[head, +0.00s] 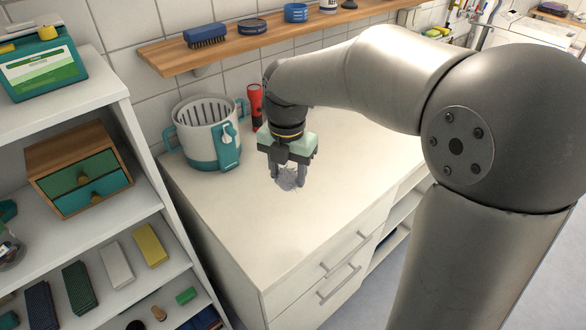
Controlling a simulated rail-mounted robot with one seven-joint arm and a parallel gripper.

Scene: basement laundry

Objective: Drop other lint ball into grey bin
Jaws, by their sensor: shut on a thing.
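My gripper (288,178) points down over the white countertop, in the middle of the head view. It is shut on a grey lint ball (290,181), which shows between the two fingers. The ball is at or just above the counter surface; I cannot tell if it touches. No grey bin can be made out for sure. A grey and teal slotted container (206,130) with handles stands on the counter, left of my gripper.
A red flashlight (255,104) stands behind my gripper by the wall. A wooden shelf (170,61) with a blue brush (207,36) runs above. A white shelf unit (118,88) stands at left. The counter's front part (270,240) is clear.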

